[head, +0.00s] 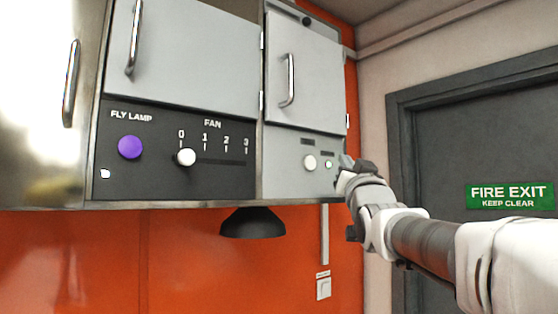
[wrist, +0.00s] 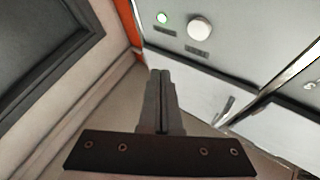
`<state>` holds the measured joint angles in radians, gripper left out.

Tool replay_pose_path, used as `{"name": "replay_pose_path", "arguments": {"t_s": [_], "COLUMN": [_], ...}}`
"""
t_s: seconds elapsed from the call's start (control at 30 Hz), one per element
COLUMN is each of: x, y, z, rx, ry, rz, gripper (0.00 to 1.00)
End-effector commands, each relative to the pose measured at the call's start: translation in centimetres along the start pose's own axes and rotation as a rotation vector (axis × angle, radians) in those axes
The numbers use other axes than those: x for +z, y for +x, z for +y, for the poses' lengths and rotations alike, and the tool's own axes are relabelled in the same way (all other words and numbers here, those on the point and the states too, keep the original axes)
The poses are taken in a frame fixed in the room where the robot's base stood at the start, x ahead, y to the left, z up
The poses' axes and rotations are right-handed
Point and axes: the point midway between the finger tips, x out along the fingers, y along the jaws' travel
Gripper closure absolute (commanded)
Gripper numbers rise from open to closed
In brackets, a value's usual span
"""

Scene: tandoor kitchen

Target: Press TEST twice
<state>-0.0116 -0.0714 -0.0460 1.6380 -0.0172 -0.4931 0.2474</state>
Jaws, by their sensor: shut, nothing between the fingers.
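A grey panel (head: 284,179) under the right cupboard door carries a round cream button (head: 309,162) and, to its right, a small green-lit lamp (head: 328,164). Each has a small dark label too small to read, so I cannot tell which says TEST. The wrist view shows the same button (wrist: 199,28) and lamp (wrist: 162,17) beyond my fingertips. My gripper (head: 346,162) is shut and empty, just right of the lamp in the head view. In the wrist view my gripper (wrist: 160,73) points toward the panel, apart from the button.
Left of the panel are a purple FLY LAMP button (head: 130,147) and a FAN slider knob (head: 186,157) near 0. Cupboard handles (head: 288,80) stick out above. A black lamp shade (head: 252,223) hangs below.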

Motion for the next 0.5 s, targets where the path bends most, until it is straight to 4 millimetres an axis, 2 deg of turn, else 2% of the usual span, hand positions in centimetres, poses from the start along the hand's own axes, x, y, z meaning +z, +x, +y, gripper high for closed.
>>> {"name": "replay_pose_path", "arguments": {"t_s": [0.2, 0.5], "x": [1.3, 3.3], "y": [2.6, 4.5], "z": [-1.8, -3.2], "rx": [-0.001, 0.001], "ry": [0.001, 0.000], "rz": [-0.004, -0.002], "gripper": [1.00, 1.00]}}
